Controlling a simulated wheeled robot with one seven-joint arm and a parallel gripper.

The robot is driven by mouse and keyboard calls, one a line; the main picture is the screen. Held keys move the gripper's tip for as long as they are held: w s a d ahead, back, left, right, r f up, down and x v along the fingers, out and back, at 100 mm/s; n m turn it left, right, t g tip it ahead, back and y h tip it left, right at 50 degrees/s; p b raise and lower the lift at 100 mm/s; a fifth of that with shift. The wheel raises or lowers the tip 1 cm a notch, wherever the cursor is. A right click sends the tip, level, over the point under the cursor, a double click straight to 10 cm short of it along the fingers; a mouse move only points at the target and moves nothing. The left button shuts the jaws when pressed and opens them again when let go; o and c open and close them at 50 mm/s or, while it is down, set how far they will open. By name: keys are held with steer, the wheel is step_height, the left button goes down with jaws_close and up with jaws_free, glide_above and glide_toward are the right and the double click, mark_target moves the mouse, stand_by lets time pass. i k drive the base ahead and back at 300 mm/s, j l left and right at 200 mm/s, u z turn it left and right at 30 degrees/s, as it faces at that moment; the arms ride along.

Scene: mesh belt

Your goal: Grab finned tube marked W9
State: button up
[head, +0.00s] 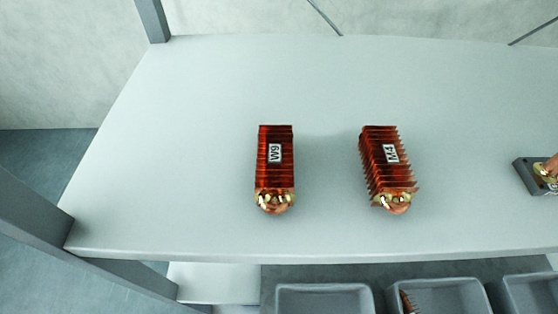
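The finned tube marked W9 (275,175) lies on the pale table surface (190,160), left of the table's middle. It has copper-red fins, a white label reading W9, and a shiny brass-coloured end facing the front edge. It lies apart from everything else. A similar finned tube marked M4 (381,140) lies to its right, with a clear gap between them. My gripper is not in view.
A dark block with a copper and brass part (540,172) sits at the right edge, partly cut off. Grey bins (322,290) stand below the front edge; one holds a finned copper piece. Grey posts (153,20) rise at the table's left corners.

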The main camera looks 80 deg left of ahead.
mark_target(274, 189)
steer(key=k+j+u, duration=0.35)
steer(key=k, duration=0.2)
steer(key=k+j+u, duration=0.35)
steer(key=k+j, duration=0.2)
